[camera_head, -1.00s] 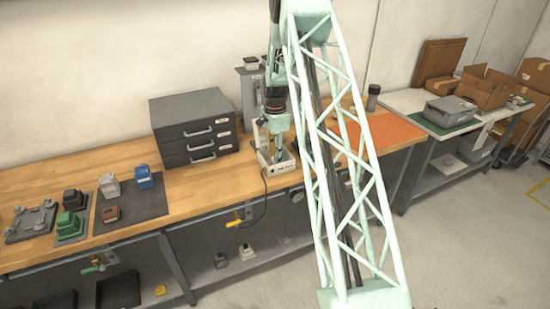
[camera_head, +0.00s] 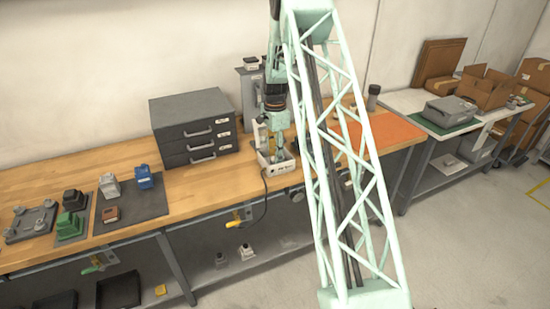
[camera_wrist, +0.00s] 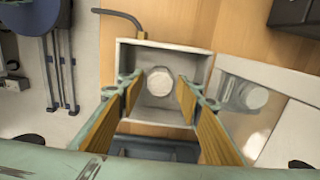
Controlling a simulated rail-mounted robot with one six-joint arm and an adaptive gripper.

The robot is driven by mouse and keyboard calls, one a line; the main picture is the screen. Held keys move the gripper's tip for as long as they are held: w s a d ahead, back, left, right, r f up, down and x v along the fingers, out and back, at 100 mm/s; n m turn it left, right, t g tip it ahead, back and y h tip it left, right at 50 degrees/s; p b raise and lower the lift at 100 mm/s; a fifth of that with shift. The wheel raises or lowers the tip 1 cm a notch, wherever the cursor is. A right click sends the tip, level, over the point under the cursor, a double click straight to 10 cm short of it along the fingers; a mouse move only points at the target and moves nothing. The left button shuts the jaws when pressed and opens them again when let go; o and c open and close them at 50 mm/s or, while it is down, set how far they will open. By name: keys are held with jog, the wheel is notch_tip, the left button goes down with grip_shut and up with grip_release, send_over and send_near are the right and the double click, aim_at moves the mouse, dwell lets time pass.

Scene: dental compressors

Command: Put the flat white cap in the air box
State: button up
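The air box, a pale open-topped box (camera_head: 284,166), stands at the bench's front edge. In the wrist view its rim (camera_wrist: 204,62) surrounds a grey interior. A round pale piece (camera_wrist: 160,81) shows inside it, between my fingertips; I take it for the flat white cap but cannot tell whether it is loose. My gripper (camera_wrist: 161,78) is open, with a gap on each side of this piece. In the head view my gripper (camera_head: 276,154) points down at the box, its tips partly hidden.
Right of the box in the wrist view is a grey panel with another round pale piece (camera_wrist: 254,95). A dark drawer cabinet (camera_head: 194,127) stands to the left on the bench. A cable (camera_wrist: 122,15) runs from the box. An orange mat (camera_head: 393,132) lies to the right.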

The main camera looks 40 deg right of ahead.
notch_tip(320, 180, up, 11)
dwell(0.6)
dwell(0.6)
